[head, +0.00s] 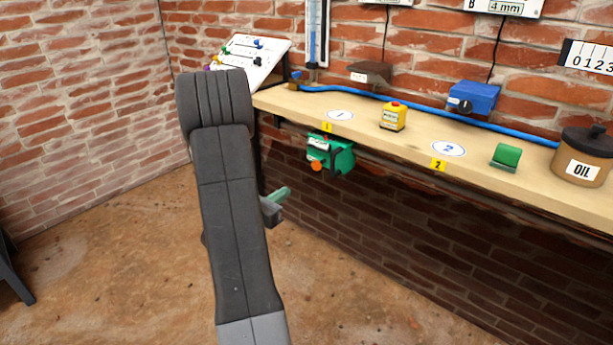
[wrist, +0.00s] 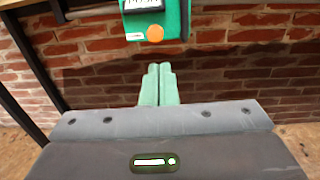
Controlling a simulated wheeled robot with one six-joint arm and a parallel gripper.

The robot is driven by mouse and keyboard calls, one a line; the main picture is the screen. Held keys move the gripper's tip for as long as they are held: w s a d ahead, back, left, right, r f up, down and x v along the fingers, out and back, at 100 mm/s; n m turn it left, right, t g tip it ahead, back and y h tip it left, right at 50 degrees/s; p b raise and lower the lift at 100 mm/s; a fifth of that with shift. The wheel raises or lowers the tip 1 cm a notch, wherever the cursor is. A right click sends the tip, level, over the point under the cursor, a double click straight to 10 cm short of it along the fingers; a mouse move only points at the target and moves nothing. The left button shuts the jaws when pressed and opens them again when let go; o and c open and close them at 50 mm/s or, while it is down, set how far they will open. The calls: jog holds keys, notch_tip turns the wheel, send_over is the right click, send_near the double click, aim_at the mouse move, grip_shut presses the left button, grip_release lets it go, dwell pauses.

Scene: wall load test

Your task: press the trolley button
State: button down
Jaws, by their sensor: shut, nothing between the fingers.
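A green box (head: 331,153), which looks like the trolley, hangs under the front edge of the bench below the yellow 1 tag. A round orange button (head: 317,166) is on its lower front. In the wrist view the green box (wrist: 176,18) is at the top, cut off by the frame edge, with the orange button (wrist: 155,34) near its bottom. My gripper (wrist: 160,68) is shut and empty, its pale green fingers together, apart from the button and below it in the picture. In the head view my gripper (head: 283,194) is left of and below the box.
The wooden bench (head: 380,150) runs along the brick wall. A whiteboard (head: 251,50) leans at the left. The floor below is open.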

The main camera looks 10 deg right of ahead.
aim_at(318, 168)
jog(key=b+x, duration=0.1)
jog(key=x, duration=1.2)
jog(key=shift+w+d+b, duration=0.1)
jog(key=shift+d+b, duration=0.1)
jog(key=shift+b, duration=0.1)
jog(key=shift+w+d, duration=0.2)
jog(key=b+x, duration=0.1)
jog(key=x, duration=0.2)
jog(key=shift+d, duration=0.2)
jog(key=shift+w+r, duration=0.1)
jog(key=shift+r, duration=0.05)
jog(key=shift+a, duration=0.1)
jog(key=shift+a, duration=0.2)
jog(key=v, duration=1.4)
jog(key=shift+p, duration=0.3)
